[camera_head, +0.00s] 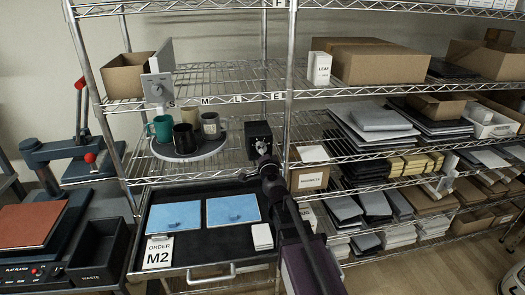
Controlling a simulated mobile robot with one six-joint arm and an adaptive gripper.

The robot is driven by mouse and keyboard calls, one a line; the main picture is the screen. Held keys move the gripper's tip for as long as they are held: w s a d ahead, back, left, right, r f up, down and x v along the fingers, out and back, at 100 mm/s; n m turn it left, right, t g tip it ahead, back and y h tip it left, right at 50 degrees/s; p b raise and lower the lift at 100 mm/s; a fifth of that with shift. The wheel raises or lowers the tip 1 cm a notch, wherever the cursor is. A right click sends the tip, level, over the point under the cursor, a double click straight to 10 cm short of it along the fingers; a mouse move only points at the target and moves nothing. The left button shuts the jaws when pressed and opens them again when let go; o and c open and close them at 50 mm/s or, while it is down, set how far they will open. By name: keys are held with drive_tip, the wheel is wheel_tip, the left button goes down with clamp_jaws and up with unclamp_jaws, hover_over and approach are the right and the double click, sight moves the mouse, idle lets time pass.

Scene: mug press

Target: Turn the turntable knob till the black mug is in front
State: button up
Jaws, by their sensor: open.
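The round grey turntable (215,151) stands on the wire shelf, bearing several mugs. The black mug (184,140) is on its near side, at the front as seen from here. A teal mug (162,129) is to its left, a grey mug (210,126) with a pale label to its right, and a cream mug (190,112) behind. A pale panel with a round dial (157,89) is above left; I cannot tell whether this is the turntable knob. My gripper (262,147) is open at the right of the turntable, apart from the mugs, in front of a black box (257,130).
Below is a black tray (195,245) with two blue sheets (233,209), a white box (262,237) and an "ORDER M2" card (158,252). A shelf post (290,85) stands right of my gripper. A press (70,150) is at left. Boxes fill the right shelves.

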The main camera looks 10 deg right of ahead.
drive_tip(key=s, duration=0.5)
drive_tip(key=shift+s, duration=0.2)
drive_tip(key=s+a+f+n+g+y, duration=0.3)
drive_tip(key=a+f+n+g+y, duration=0.1)
drive_tip(key=a+n+y, duration=0.3)
drive_tip(key=s+f+n+g+h, duration=0.1)
drive_tip(key=s+f+n+g, duration=0.1)
drive_tip(key=s+f+g, duration=0.1)
drive_tip(key=s+d+f+n+g+h+p, duration=0.1)
drive_tip(key=s+f+n+g, duration=0.1)
drive_tip(key=s+f+g, duration=0.1)
drive_tip(key=s+d+f+n+g+h, duration=0.1)
drive_tip(key=s+f+n+g, duration=0.1)
drive_tip(key=s+f+g, duration=0.1)
drive_tip(key=shift+s+f+p, duration=0.35)
drive_tip(key=shift+s+f, duration=0.4)
drive_tip(key=s+d+g+h, duration=0.1)
drive_tip(key=s+d, duration=0.1)
drive_tip(key=s+d+f+g+h, duration=0.1)
drive_tip(key=s+d+g, duration=0.1)
drive_tip(key=s, duration=0.1)
drive_tip(key=s+d+f+g+h, duration=0.1)
drive_tip(key=s+d+g+h, duration=0.1)
drive_tip(key=shift+s+d, duration=0.15)
drive_tip(key=shift+s, duration=0.25)
